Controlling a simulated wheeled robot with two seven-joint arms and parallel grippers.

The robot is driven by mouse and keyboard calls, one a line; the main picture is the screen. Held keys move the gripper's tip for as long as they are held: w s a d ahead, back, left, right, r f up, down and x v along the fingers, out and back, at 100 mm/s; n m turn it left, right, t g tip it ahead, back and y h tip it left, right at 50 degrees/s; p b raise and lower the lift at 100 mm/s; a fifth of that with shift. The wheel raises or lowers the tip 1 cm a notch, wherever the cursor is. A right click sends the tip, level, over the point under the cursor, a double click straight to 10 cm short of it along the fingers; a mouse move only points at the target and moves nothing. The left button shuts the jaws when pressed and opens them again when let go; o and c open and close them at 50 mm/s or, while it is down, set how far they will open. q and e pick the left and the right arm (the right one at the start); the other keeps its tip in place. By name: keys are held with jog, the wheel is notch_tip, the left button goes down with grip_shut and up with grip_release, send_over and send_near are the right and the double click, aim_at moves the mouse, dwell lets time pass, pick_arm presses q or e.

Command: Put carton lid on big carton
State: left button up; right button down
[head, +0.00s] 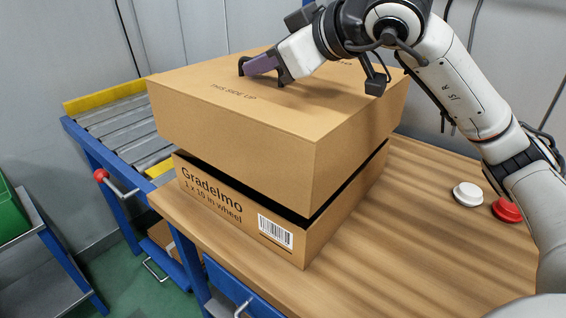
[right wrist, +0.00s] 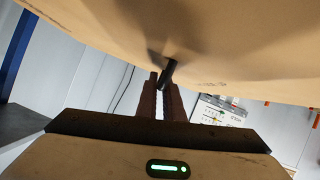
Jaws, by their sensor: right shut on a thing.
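The brown carton lid (head: 235,125), printed "THIS SIDE UP", is over the big carton (head: 235,210), which has a "Gradelmo" print and a barcode label. A dark gap shows between the lid and the carton, so the lid is not down over the walls. My right gripper (head: 262,66) is at the top of the lid, shut on a small dark handle-like part of it. In the right wrist view, the fingers (right wrist: 162,95) close on this dark part against the cardboard. The carton's inside is hidden. My left gripper is not in view.
A white button (head: 467,195) and a red button (head: 506,210) are on the right. A roller conveyor (head: 125,125) is at the left, and a green bin (head: 12,212) is at the far left.

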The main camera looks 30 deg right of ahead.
notch_tip(320, 180, down, 10)
jog(key=b, duration=0.2)
jog(key=shift+r, duration=0.15)
jog(key=shift+b, duration=0.3)
jog(key=shift+f, duration=0.2)
jog(key=c, duration=1.9)
grip_release()
